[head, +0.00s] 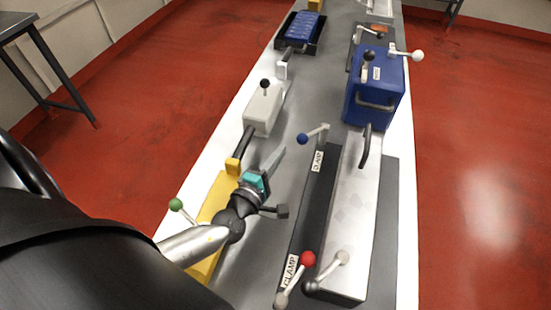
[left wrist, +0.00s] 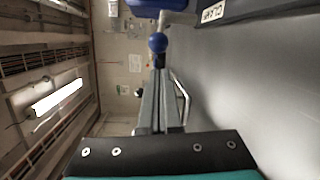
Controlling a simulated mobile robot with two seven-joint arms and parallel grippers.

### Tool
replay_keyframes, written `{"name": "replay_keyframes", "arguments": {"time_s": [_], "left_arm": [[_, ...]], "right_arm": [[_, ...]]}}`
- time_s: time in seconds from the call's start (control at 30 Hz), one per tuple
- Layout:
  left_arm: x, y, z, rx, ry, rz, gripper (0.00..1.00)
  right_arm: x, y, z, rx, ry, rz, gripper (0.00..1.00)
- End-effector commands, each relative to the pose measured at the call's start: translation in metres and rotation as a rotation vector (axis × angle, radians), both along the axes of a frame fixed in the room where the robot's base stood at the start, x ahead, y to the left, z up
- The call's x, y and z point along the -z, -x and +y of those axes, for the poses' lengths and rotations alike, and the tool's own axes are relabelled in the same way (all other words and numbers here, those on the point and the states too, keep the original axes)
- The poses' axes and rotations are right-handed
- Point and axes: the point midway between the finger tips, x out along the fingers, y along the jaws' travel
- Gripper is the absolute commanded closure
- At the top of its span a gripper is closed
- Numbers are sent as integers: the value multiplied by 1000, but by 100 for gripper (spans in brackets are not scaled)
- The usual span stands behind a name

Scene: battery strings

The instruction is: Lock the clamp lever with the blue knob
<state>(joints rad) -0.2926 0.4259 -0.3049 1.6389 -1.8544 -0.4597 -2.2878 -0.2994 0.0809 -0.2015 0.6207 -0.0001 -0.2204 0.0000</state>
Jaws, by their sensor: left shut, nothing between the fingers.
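The clamp lever (head: 316,133) with the blue knob (head: 302,139) stands at the far end of the long dark rail. Its knob points left, and a CLAMP label (head: 317,161) is just below the lever. My left gripper (head: 280,152) is shut and empty, with its fingers pointing toward the knob from the lower left. In the left wrist view the blue knob (left wrist: 158,43) appears just beyond the shut fingertips (left wrist: 159,75). I cannot tell whether they touch. A second CLAMP label (left wrist: 212,12) shows at the top right there. My right gripper is not in view.
A red-knobbed lever (head: 307,259) and another CLAMP label (head: 290,270) are at the rail's near end. A silver block (head: 355,215) lies right of the rail. A blue box (head: 376,92) stands beyond it. A green-knobbed lever (head: 176,204) on a yellow block is beside my left forearm.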

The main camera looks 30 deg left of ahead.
Motion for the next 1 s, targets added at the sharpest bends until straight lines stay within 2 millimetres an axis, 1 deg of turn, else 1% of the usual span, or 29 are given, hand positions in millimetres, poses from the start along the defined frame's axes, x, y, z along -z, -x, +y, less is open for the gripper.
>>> {"name": "replay_keyframes", "arguments": {"time_s": [0.03, 0.2, 0.4, 0.57, 1.0], "left_arm": [[0, -11, 0, -2, 1, -4, 100], [2, -36, 2, -3, 3, -3, 100], [4, -55, 3, -2, 2, -1, 100], [4, -60, 3, -1, 3, -1, 100], [3, -59, 2, -1, 3, 0, 100]], "right_arm": [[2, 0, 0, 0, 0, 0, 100], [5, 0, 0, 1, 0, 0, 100], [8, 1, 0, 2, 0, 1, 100], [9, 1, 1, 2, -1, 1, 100], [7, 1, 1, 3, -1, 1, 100]]}}
